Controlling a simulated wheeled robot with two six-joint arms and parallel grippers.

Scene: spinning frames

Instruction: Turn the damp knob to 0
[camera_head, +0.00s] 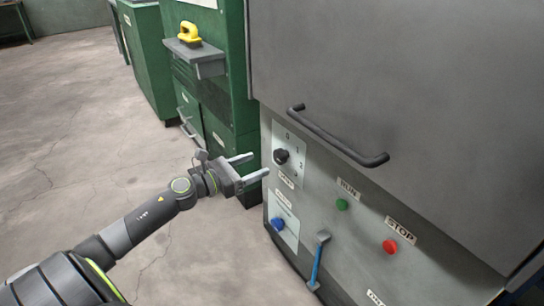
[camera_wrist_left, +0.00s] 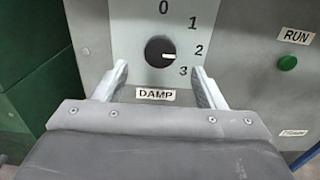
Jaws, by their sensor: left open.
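The damp knob (camera_head: 281,156) is a round black knob on a light plate on the grey machine front. In the left wrist view the knob (camera_wrist_left: 158,48) has a white pointer mark aimed right, roughly at the 2. The numbers 0, 1, 2 and 3 run from above it round to its lower right, with a DAMP label (camera_wrist_left: 155,95) below. My left gripper (camera_head: 257,164) is open and empty, in front of the plate and apart from the knob. In the wrist view its fingertips (camera_wrist_left: 160,68) lie to either side, slightly below the knob. My right gripper is not in view.
A dark bar handle (camera_head: 335,138) juts out above. A green cabinet (camera_head: 222,60) stands behind; floor at left is clear.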

